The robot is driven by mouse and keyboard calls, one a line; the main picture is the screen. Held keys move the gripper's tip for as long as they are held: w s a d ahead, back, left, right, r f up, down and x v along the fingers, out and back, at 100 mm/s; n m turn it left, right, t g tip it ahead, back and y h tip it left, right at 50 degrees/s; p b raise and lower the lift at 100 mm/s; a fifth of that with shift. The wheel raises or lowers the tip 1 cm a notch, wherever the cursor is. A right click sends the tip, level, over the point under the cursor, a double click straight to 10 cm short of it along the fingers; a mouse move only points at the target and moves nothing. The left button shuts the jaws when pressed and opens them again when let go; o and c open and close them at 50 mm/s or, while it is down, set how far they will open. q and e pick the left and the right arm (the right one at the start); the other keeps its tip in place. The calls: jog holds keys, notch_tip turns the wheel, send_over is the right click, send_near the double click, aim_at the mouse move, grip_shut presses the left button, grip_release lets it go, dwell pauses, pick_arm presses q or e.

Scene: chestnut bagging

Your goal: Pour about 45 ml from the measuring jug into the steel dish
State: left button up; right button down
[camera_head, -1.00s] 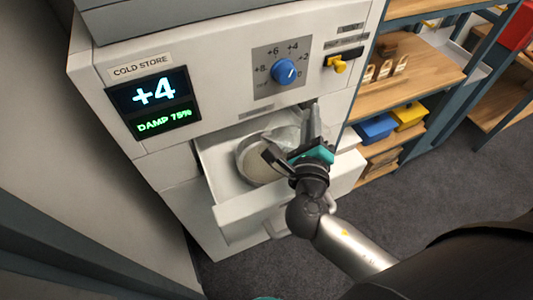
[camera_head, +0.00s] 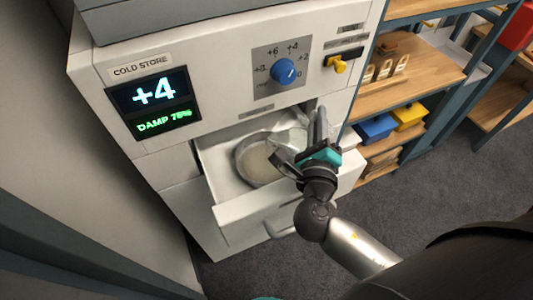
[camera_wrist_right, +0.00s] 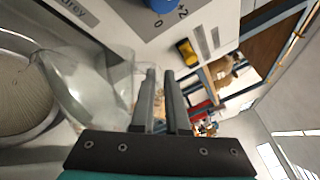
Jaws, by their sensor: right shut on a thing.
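The clear measuring jug (camera_head: 290,138) is tilted at the right side of the round steel dish (camera_head: 239,163), which sits in the open drawer. My right gripper (camera_head: 312,140) is shut on the jug, to the right of the dish. In the right wrist view the jug (camera_wrist_right: 88,88) leans toward the dish (camera_wrist_right: 40,126), left of the fingers. The dish has a pale, grainy-looking inside. Its right edge is partly hidden by the jug and gripper. No stream of liquid and no jug level can be made out. My left gripper is not in view.
The white drawer (camera_head: 250,211) stands open below the cold store's display (camera_head: 153,102), which reads +4 and DAMP 75%. A blue dial (camera_head: 285,71) and a yellow knob (camera_head: 340,66) are above the drawer. Shelves with a blue bin (camera_head: 376,129) and a yellow bin (camera_head: 409,117) stand right.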

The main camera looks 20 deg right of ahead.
aim_at(335, 131)
jog(key=shift+a+n, duration=0.15)
jog(key=shift+n, duration=0.25)
dwell(1.6)
jog(key=shift+s+d+m, duration=0.15)
jog(key=shift+d+m, duration=0.2)
jog(key=shift+m, duration=0.25)
jog(key=shift+s+d+f+m, duration=0.1)
jog(key=shift+s+d+m, duration=0.15)
jog(key=shift+d+m, duration=0.3)
jog(key=shift+s+d+f+m, duration=0.1)
jog(key=shift+s+d+m, duration=0.2)
jog(key=shift+m, duration=0.35)
jog(key=shift+s+d+f+m+y+b, duration=0.15)
jog(key=shift+d+m+b, duration=0.15)
jog(key=shift+d+m, duration=0.15)
jog(key=shift+s+d+f+m+y+b, duration=0.15)
jog(key=shift+d+m+b, duration=0.15)
jog(key=shift+m, duration=0.25)
jog(key=shift+s+d+r+m, duration=0.1)
jog(key=shift+d+r+m, duration=0.15)
jog(key=shift+m, duration=0.05)
jog(key=shift+d, duration=0.1)
